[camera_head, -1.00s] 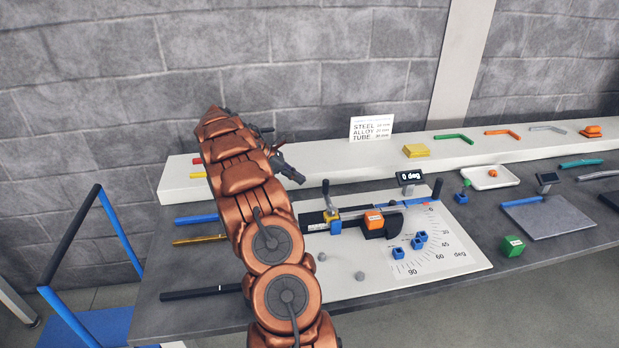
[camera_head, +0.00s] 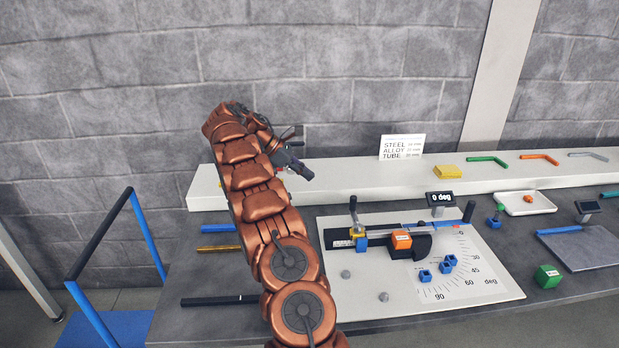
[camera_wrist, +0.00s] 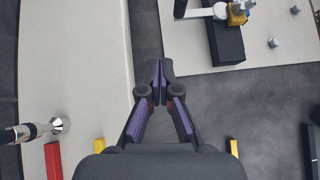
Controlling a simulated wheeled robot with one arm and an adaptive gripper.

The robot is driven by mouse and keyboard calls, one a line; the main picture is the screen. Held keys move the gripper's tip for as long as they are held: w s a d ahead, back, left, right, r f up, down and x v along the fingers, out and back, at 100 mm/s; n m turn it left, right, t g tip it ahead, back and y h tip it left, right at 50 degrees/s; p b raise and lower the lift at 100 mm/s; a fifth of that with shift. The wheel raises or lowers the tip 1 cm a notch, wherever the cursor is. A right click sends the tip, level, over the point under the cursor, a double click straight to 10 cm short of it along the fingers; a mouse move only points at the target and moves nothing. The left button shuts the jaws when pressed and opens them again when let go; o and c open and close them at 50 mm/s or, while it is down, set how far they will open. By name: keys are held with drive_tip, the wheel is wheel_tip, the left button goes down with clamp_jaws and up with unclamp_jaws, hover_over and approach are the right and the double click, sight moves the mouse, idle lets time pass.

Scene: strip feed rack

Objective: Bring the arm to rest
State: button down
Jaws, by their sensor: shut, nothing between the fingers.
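My copper-coloured arm rises over the left part of the workbench in the head view, bent toward the back shelf. My gripper (camera_head: 302,169) is dark and held in the air near the front edge of the shelf. In the wrist view my gripper (camera_wrist: 161,68) has its fingers together, with nothing between them. Grey bench surface and the shelf edge lie below it there. In the head view, my arm hides part of the bench and shelf behind it.
A bending jig on a white board (camera_head: 385,305) stands right of my arm, with an orange block (camera_head: 401,240) and several blue cubes. A sign (camera_head: 402,147) stands on the white shelf (camera_head: 340,172). A green cube (camera_head: 547,276) and a blue-framed stand (camera_head: 100,238) flank the area.

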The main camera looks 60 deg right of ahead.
idle(0.8)
drive_tip(key=a+r+m+t, duration=0.15)
drive_tip(key=a+r, duration=0.25)
drive_tip(key=a, duration=1)
drive_tip(key=a+r+m+t, duration=0.15)
drive_tip(key=a+r, duration=0.25)
drive_tip(key=a, duration=0.9)
drive_tip(key=s+a+f+m+t+y, duration=0.1)
drive_tip(key=s+a+f, duration=0.3)
drive_tip(key=s+a, duration=0.7)
drive_tip(key=s+a+f+m+t+y, duration=0.2)
drive_tip(key=s+a+f+y, duration=0.2)
drive_tip(key=s+a, duration=0.8)
drive_tip(key=a, duration=0.5)
drive_tip(key=shift+a, duration=0.35)
